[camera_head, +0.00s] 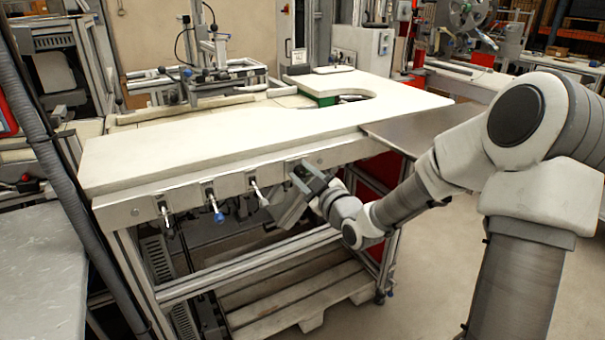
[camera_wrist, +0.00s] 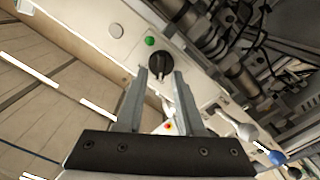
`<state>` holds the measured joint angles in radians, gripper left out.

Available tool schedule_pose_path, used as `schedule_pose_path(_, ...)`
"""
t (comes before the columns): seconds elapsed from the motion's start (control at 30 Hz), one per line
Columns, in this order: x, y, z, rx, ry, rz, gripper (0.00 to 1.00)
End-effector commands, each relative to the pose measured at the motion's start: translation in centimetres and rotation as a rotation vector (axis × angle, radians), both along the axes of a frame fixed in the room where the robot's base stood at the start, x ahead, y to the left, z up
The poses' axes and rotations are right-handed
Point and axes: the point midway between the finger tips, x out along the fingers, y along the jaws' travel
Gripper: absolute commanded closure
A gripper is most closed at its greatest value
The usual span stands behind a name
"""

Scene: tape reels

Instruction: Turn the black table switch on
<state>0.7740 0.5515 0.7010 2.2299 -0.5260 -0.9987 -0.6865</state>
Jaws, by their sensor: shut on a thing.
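The black table switch (camera_wrist: 160,64) is a round black knob on the pale front panel of the table, in the upper middle of the wrist view. My gripper (camera_wrist: 161,78) has its two grey fingers on either side of the knob and is shut on it. In the head view my gripper (camera_head: 308,180) is at the right part of the table's front panel (camera_head: 135,211). It hides the switch there. I cannot tell the knob's exact setting.
A green button (camera_wrist: 150,41) is beside the switch. Several levers stick out of the panel to the left in the head view, one with a blue knob (camera_head: 218,217). The white tabletop (camera_head: 240,125) is largely clear. A wooden pallet (camera_head: 300,300) lies below.

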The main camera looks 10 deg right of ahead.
Motion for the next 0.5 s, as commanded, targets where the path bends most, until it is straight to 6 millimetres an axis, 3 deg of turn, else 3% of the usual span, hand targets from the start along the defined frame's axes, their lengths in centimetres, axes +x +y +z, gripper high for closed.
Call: schedule_pose_path(0.5, 0.06, -0.1, 0.24, 0.101, 0.032, 0.001, 1.0)
